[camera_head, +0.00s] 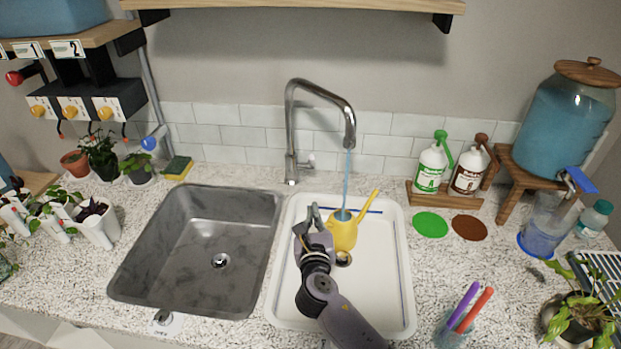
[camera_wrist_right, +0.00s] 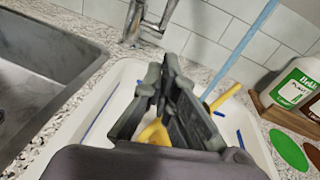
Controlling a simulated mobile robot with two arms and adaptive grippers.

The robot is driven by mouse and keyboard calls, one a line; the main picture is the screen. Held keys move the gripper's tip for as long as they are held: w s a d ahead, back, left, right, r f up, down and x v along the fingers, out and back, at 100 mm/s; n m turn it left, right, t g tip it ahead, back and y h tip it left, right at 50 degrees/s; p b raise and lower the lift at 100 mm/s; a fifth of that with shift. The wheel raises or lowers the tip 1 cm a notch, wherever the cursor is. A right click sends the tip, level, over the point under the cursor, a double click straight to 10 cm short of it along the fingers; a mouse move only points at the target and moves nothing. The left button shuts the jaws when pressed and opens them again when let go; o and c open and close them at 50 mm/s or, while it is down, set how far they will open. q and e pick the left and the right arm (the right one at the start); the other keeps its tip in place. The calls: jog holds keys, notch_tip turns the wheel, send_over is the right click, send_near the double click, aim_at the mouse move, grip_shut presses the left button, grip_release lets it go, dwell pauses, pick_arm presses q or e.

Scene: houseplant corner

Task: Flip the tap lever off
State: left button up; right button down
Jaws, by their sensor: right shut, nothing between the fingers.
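The chrome tap (camera_head: 292,130) stands behind the two basins, with its spout curving to the right. Its small lever (camera_head: 306,163) sticks out to the right low on the tap body. The tap base and lever (camera_wrist_right: 152,27) also show at the top of the right wrist view. A blue stream of water (camera_head: 347,180) runs from the spout into a yellow watering can (camera_head: 345,234) in the white basin. My right gripper (camera_head: 312,212) is shut and empty, above the white basin, in front of the lever and apart from it. It also fills the middle of the right wrist view (camera_wrist_right: 168,75). My left gripper is not in view.
A grey sink basin (camera_head: 138,282) lies to the left. Green and brown bottles (camera_head: 430,170) stand on a wooden stand behind right. A blue water jar (camera_head: 566,120) stands far right. Potted plants (camera_head: 100,152) are at left. A wooden shelf (camera_head: 300,5) hangs above.

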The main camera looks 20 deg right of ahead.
jog(key=b, duration=0.6)
send_near(310, 165)
jog(key=w+d+f, duration=0.1)
jog(key=w, duration=0.2)
jog(key=shift+w+d+r, duration=0.1)
jog(key=shift+w+r, duration=0.3)
jog(key=shift+w, duration=0.1)
